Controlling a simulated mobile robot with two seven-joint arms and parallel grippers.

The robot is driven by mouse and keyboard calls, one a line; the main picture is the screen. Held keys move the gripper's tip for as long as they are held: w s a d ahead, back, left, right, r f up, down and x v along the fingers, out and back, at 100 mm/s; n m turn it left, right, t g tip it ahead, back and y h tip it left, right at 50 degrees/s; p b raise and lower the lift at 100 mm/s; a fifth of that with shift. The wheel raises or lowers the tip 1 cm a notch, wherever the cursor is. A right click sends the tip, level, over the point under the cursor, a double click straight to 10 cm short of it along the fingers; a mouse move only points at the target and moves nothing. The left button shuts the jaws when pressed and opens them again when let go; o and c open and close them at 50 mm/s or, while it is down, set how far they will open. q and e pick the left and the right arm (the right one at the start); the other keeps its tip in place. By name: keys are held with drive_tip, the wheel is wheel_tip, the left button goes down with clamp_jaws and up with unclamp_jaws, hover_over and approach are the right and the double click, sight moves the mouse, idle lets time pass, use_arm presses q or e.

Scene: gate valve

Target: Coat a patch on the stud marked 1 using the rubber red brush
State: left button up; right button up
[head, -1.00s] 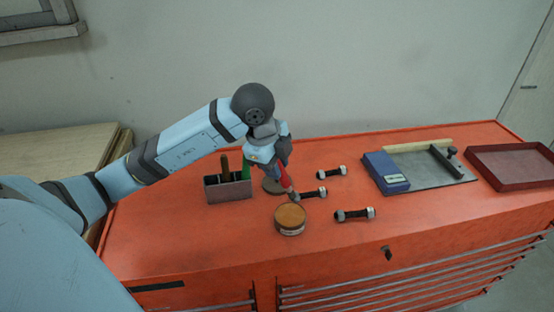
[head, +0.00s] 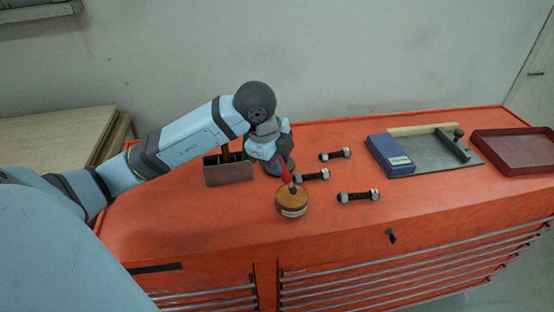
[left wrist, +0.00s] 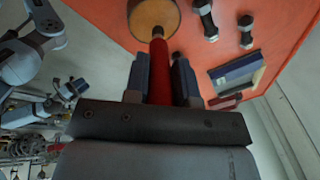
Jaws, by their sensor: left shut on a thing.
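My left gripper (left wrist: 160,66) is shut on the red brush (left wrist: 161,84), whose handle lies between the fingers. In the head view the red brush (head: 286,175) points down, and its tip is at the top of the round tin (head: 292,211) with a brown-orange surface. I cannot tell for sure whether the tip touches it. The tin also shows in the left wrist view (left wrist: 172,15). Three dark studs with pale nuts lie on the red top: a back one (head: 335,154), a middle one (head: 312,175) and a front one (head: 358,196). Their number marks are not readable.
A grey holder (head: 230,174) with upright handles stands left of the tin. A blue box (head: 390,155) lies on a grey plate (head: 430,160) to the right, and a dark red tray (head: 515,150) is at the far right. The cabinet top's front left is clear.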

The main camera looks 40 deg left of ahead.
use_arm(q)
drive_tip(key=shift+f+b, duration=0.5)
drive_tip(key=shift+f, duration=0.1)
idle(1.6)
drive_tip(key=shift+r+p, duration=2.55)
drive_tip(key=shift+r, duration=1)
